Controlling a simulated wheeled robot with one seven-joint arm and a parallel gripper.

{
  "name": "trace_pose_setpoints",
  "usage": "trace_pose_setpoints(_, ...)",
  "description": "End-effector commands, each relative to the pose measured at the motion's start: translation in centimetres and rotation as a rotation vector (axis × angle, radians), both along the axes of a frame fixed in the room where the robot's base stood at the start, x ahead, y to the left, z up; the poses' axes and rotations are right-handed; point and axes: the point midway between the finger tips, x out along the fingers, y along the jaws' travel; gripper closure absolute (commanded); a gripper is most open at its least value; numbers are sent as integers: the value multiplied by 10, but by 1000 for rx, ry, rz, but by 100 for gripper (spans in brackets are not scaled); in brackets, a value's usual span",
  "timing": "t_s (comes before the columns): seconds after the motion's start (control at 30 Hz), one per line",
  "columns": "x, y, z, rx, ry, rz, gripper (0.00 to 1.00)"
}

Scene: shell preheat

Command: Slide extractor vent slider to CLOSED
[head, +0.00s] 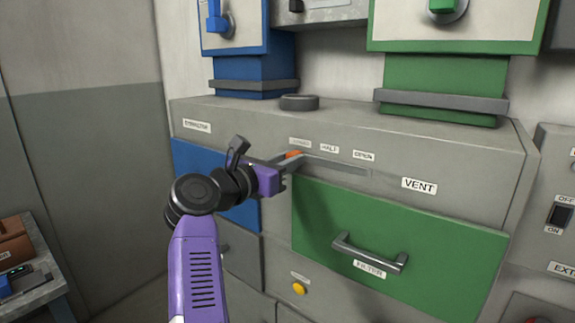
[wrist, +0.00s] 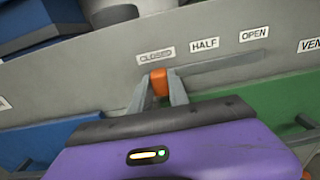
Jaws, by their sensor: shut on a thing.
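The extractor vent slider has an orange knob (head: 292,155) on a grey horizontal slot (head: 340,167) in the cabinet front. In the wrist view the orange knob (wrist: 159,82) sits between the fingers of my gripper (wrist: 160,92), which is shut on it. The knob is at the left end of the slot, below the CLOSED label (wrist: 156,56). The HALF label (wrist: 204,45) and OPEN label (wrist: 253,34) are to its right, over empty slot. In the head view my gripper (head: 288,163) partly covers the knob.
A green FILTER drawer (head: 420,225) with a grey handle (head: 370,252) is below the slot. A blue panel (head: 200,165) is at left behind my arm. A dark round knob (head: 299,102) stands on the cabinet top. A switch panel (head: 557,210) is at far right.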

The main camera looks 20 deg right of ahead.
Motion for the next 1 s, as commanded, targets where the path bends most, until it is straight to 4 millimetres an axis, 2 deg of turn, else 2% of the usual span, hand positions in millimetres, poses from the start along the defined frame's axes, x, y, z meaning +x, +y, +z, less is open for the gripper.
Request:
trace_pose_setpoints(0.2, 3, 5, 3, -3, -3, 14, 100)
trace_pose_setpoints(0.23, 3, 5, 3, -2, -4, 15, 77)
trace_pose_setpoints(0.33, 3, 5, 3, -3, -3, 15, 57)
trace_pose_setpoints(0.7, 0, 5, 1, -1, -2, 10, 56)
trace_pose_setpoints(1.0, -24, 42, -1, -1, -2, 14, 56)
